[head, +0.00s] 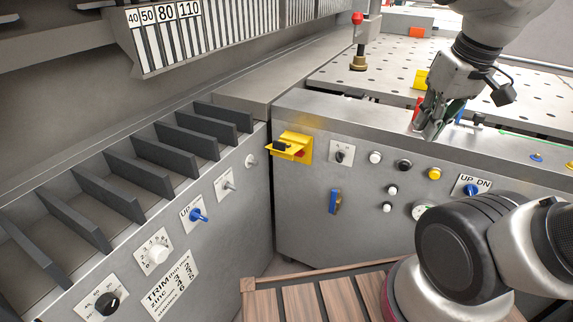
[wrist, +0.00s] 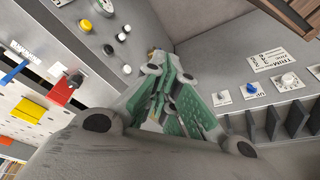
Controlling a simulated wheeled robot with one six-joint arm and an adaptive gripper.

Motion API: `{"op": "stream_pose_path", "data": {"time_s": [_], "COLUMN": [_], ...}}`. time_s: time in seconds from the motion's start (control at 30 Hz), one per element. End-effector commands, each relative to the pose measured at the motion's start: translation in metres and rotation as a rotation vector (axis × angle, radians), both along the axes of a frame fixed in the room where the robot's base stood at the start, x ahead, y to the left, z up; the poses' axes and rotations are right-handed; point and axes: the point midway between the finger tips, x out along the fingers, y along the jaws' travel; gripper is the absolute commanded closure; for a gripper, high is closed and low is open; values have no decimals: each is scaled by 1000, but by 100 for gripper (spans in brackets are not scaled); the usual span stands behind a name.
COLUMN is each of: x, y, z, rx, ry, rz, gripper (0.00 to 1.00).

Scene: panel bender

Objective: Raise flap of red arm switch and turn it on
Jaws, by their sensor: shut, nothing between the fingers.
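A yellow housing (head: 302,143) projects from the front panel near the inner corner, with a dark part on top and a little red showing low on its right. It is the likeliest arm switch here, but how its flap sits is too small to tell. My gripper (head: 430,132) is shut and empty, above and right of that housing, near the panel's top edge and apart from the housing. In the wrist view my gripper's green-padded fingers (wrist: 158,62) point towards the corner. A sliver of yellow shows past the fingertips; the rest there is hidden.
The panel carries a white button (head: 375,157), a black button (head: 404,165), a yellow button (head: 434,173) and a blue lever (head: 334,201). Grey fins (head: 140,173) line the left console. A red block (wrist: 62,91) lies beyond the panel. Space before the panel's left part is clear.

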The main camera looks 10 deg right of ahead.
Motion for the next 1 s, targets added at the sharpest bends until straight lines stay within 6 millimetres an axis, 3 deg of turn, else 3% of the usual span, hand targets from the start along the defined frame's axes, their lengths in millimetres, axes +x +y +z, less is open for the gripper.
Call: {"op": "stream_pose_path", "data": {"time_s": [0.27,0.77,1.0], "x": [-20,12,41], "y": [-19,10,29], "z": [9,-38,-80], "rx": [20,-36,-159], "ry": [-75,185,405], "rz": [-110,46,193], "gripper": [100,100,100]}}
